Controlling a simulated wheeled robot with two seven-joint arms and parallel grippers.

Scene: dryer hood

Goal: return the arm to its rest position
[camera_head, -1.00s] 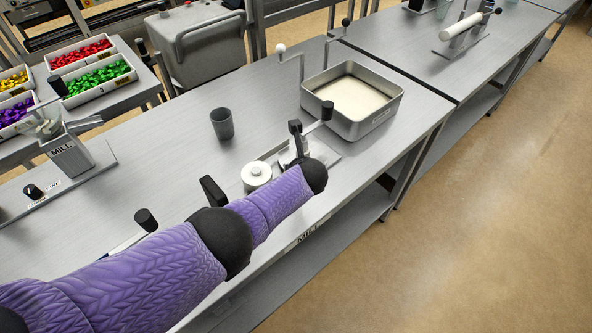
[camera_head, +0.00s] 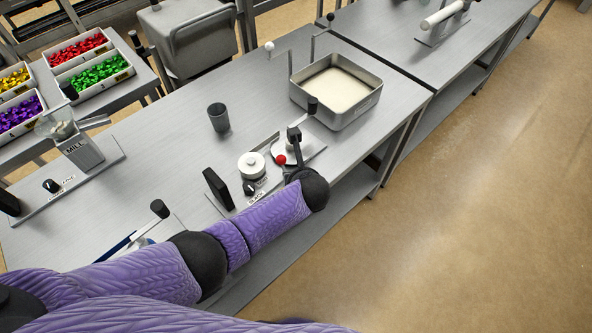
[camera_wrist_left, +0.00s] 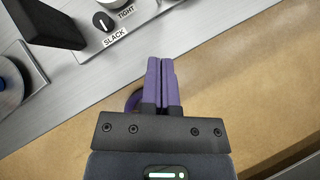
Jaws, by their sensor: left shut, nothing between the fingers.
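My left arm, in a purple quilted sleeve with black joints, comes in from the left in the head view and reaches along the front edge of the metal bench (camera_head: 170,120). My left gripper (camera_wrist_left: 161,82) shows in the left wrist view with its two purple fingers pressed together and nothing between them. It hangs by the bench's front edge, with floor beneath part of the view. It is near the slack/tight knob (camera_wrist_left: 103,21) but apart from it. In the head view the gripper is hidden by the arm. My right gripper is not in view.
A black block (camera_head: 217,190), a white round-lidded part (camera_head: 251,166) and a lever with a red ball (camera_head: 281,160) stand close to my arm. A grey cup (camera_head: 218,118), a metal tray of white material (camera_head: 350,100) and a mill (camera_head: 80,150) stand farther off. The floor at right is clear.

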